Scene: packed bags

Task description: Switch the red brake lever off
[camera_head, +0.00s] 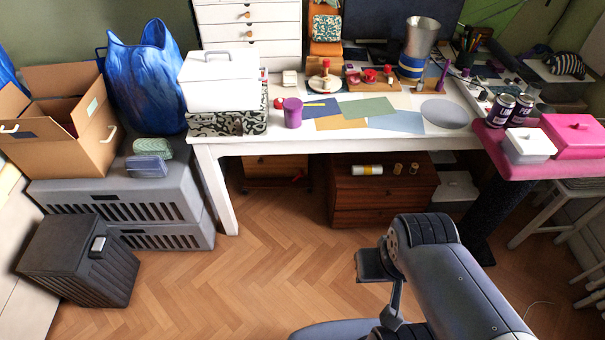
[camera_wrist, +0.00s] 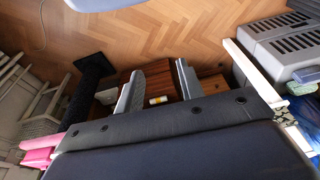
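No red brake lever can be made out with certainty. Small red parts stand at the back of the white table (camera_head: 215,145) in the head view: a red-topped post on a pale round base (camera_head: 324,84), and a red piece on a wooden board (camera_head: 369,76). They are too small to tell whether either is a lever, or its position. My gripper (camera_wrist: 162,78) shows in the wrist view with its two fingers apart and nothing between them. It points towards the floor and the brown drawer unit under the table, away from the tabletop things. My arm is at the lower right in the head view.
On the table are a purple cup (camera_head: 292,112), flat coloured sheets (camera_head: 366,107) and a metal tumbler (camera_head: 418,45). A pink stand (camera_head: 495,160) with cans and boxes adjoins on the right. Grey crates (camera_head: 120,200) and a dark bin (camera_head: 80,260) stand left. The middle floor (camera_head: 265,265) is clear.

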